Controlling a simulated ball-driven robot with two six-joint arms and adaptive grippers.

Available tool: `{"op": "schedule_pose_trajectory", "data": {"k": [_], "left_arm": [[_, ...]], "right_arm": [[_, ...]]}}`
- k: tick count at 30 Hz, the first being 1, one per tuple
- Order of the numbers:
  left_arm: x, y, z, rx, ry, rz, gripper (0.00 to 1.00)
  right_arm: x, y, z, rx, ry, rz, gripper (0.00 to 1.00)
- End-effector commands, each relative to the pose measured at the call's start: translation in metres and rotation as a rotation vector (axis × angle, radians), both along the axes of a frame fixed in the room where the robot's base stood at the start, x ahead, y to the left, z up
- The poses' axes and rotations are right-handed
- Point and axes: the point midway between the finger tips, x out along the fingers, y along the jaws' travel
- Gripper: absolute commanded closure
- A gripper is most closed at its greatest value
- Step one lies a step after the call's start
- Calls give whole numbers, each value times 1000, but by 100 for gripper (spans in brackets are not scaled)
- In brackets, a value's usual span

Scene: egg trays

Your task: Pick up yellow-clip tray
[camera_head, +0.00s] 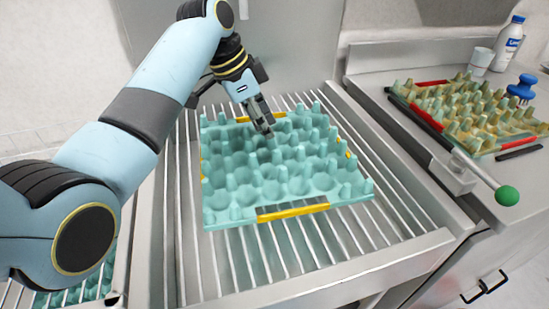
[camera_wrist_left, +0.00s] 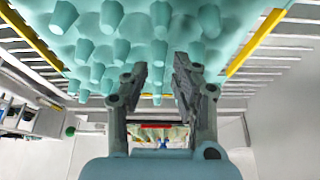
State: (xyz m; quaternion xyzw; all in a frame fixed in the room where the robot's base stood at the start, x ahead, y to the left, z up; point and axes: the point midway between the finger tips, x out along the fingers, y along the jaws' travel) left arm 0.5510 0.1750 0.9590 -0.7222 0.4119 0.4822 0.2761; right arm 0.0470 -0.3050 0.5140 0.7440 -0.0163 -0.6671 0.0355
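The teal egg tray (camera_head: 345,192) with yellow clips lies on the metal wire rack in the middle of the head view. One yellow clip (camera_head: 292,212) shows on its near edge, others at the far and right edges. The tray has rows of upright pegs and its cups look empty. My left gripper (camera_head: 263,128) reaches down over the far part of the tray. In the left wrist view, its fingers (camera_wrist_left: 160,68) are apart with nothing between them, near the pegs of the tray (camera_wrist_left: 236,42). I cannot tell whether the fingers touch the tray. My right gripper is not in view.
The wire rack (camera_head: 400,232) has raised side rails. On the right counter lie a second egg tray (camera_head: 478,108) with red clips, a rod with a green ball (camera_head: 507,195), a blue knob-like object (camera_head: 522,87), a cup (camera_head: 481,61) and a white bottle (camera_head: 508,45).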

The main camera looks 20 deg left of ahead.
Motion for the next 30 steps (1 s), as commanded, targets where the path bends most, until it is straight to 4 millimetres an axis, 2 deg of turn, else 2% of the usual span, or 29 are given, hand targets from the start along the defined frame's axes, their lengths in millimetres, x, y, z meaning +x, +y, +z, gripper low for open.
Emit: {"op": "schedule_pose_trajectory", "data": {"k": [7,16,23,30], "left_arm": [[6,-13,-36,-1,4,-1,73],[8,-14,-42,0,1,0,73],[8,-14,-42,0,1,0,100],[8,-14,-41,0,1,0,100]], "right_arm": [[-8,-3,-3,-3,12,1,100],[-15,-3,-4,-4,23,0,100],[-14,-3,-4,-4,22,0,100],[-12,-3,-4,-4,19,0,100]]}}
